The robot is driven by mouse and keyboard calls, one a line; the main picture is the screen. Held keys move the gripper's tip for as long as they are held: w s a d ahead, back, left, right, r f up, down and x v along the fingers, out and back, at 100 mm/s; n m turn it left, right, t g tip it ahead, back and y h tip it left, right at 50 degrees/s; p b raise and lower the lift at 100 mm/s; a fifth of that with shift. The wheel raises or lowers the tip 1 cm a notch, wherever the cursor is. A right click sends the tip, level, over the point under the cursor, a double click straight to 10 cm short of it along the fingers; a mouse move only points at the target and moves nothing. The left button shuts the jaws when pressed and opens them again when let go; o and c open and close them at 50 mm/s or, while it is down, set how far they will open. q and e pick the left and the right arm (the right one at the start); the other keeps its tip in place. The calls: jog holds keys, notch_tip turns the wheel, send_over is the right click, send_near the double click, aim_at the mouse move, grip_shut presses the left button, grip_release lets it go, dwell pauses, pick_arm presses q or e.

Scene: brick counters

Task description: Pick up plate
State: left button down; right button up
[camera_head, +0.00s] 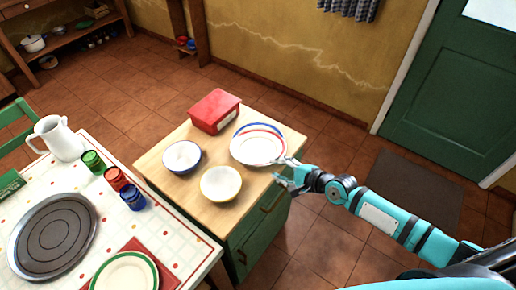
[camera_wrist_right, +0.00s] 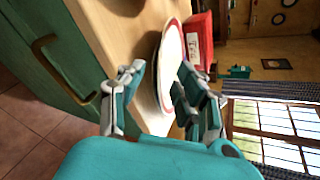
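White plates (camera_head: 257,149), one with a red rim and one with a blue rim behind it, lie overlapping at the right back of a wooden-topped green cabinet. My right gripper (camera_head: 284,171) is at the cabinet's right edge, beside the near rim of the plates, with its fingers apart. In the right wrist view the red-rimmed plate (camera_wrist_right: 170,65) shows between and beyond the open fingers (camera_wrist_right: 158,80); I cannot tell whether they touch it. Another white plate with a green rim (camera_head: 126,272) lies on the dining table. My left gripper is not in view.
A red box (camera_head: 214,111), a blue-rimmed bowl (camera_head: 182,157) and a yellow-rimmed bowl (camera_head: 221,184) share the cabinet top (camera_head: 203,210). The dining table at left holds a white pitcher (camera_head: 59,139), coloured cups (camera_head: 115,179) and a round tray (camera_head: 92,227). Floor right of the cabinet is open.

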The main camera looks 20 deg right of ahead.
aim_at(263, 164)
jog(key=x, duration=0.4)
jog(key=shift+a+r+p, duration=0.15)
jog(key=shift+a+p, duration=0.15)
jog(key=shift+a, duration=0.05)
jog(key=shift+w+a+f, duration=0.2)
jog(key=shift+w+f, duration=0.05)
jog(key=shift+w, duration=0.2)
jog(key=shift+s, duration=0.1)
jog(key=shift+c, duration=1)
grip_shut()
